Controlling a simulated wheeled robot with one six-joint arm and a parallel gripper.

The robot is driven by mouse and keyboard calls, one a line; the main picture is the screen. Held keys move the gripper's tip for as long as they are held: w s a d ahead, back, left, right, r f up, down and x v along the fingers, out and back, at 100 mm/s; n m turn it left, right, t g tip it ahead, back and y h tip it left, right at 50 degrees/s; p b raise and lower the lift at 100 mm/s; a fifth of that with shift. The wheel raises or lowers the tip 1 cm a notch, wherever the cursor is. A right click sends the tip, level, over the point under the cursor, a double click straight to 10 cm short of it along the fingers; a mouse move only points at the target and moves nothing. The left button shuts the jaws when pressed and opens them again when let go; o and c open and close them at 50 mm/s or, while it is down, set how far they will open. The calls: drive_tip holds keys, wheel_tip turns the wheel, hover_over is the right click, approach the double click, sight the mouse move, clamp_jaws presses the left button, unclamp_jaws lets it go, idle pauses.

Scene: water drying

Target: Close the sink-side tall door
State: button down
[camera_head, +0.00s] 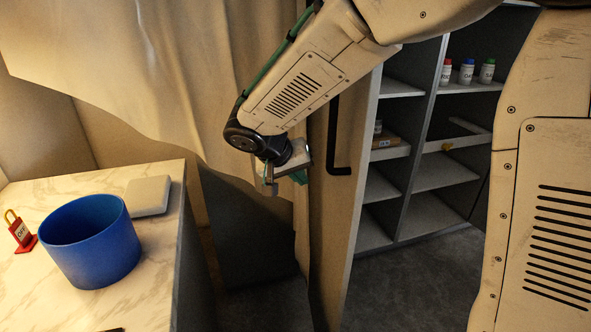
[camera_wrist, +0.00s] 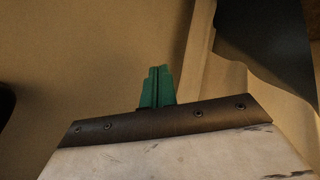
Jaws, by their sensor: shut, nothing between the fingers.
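The tall door (camera_head: 327,215) stands open in the head view, seen nearly edge-on, with a black bar handle (camera_head: 337,150) on its face. Behind it is a shelved cabinet (camera_head: 405,190) whose inside shows. My gripper (camera_head: 285,180) is beside the door's left face, below and left of the handle; I cannot tell whether it touches. In the wrist view the green fingers (camera_wrist: 157,87) are together with nothing between them, in front of a plain tan surface. Part of the door is hidden behind my arm.
A marble-topped counter (camera_head: 145,255) at left holds a blue bucket (camera_head: 92,240), a grey square item (camera_head: 150,195) and a red lock tag (camera_head: 20,233). Several small bottles (camera_head: 466,72) stand on the upper shelf. Dark floor (camera_head: 400,285) is clear before the cabinet.

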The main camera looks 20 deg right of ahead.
sight(331, 193)
drive_tip(key=shift+w+d+f, duration=0.1)
drive_tip(key=shift+d+f, duration=0.5)
drive_tip(key=shift+d, duration=0.45)
drive_tip(key=shift+w+d+f, duration=0.1)
drive_tip(key=shift+d+f, duration=0.5)
drive_tip(key=shift+d, duration=0.5)
drive_tip(key=shift+w+d+f, duration=0.1)
drive_tip(key=shift+d+f, duration=0.5)
drive_tip(key=shift+d, duration=0.45)
drive_tip(key=shift+s, duration=0.1)
